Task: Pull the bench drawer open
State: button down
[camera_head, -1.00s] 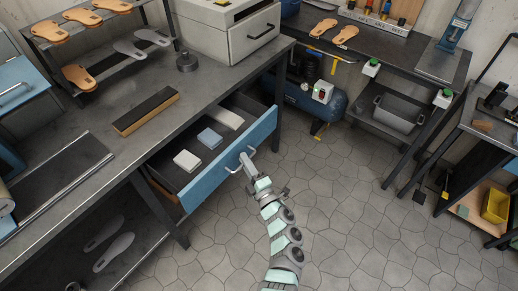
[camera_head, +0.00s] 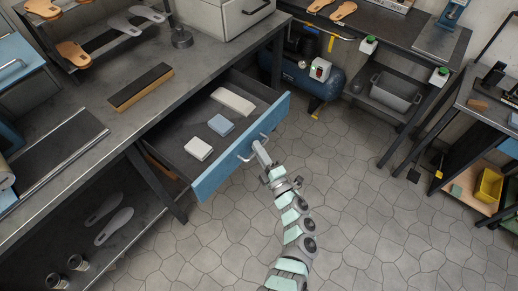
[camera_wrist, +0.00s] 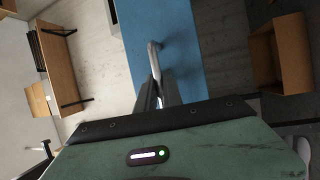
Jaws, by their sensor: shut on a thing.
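The bench drawer, with its blue front (camera_head: 220,168), stands well out from under the grey workbench (camera_head: 75,165). Inside it lie a long pale block (camera_head: 233,101), a blue-grey block (camera_head: 221,125) and a white block (camera_head: 198,148). My gripper (camera_head: 260,147) is shut on the metal bar handle (camera_head: 245,155) at the middle of the drawer front. In the wrist view the handle (camera_wrist: 153,58) runs down between the fingers (camera_wrist: 157,95) against the blue front (camera_wrist: 195,45). The fingertips are partly hidden there.
A sanding block (camera_head: 140,87) lies on the bench top. A blue compressor (camera_head: 318,78) stands on the floor beyond the drawer. A grey bin (camera_head: 395,92) sits on a low shelf at the right. The tiled floor (camera_head: 350,190) in front of the drawer is clear.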

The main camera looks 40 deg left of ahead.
jog(key=c, duration=1.8)
grip_release()
jog(key=shift+o, duration=0.2)
jog(key=v, duration=1)
jog(key=shift+s+d+p, duration=0.2)
jog(key=shift+d+p, duration=0.15)
jog(key=shift+p, duration=0.05)
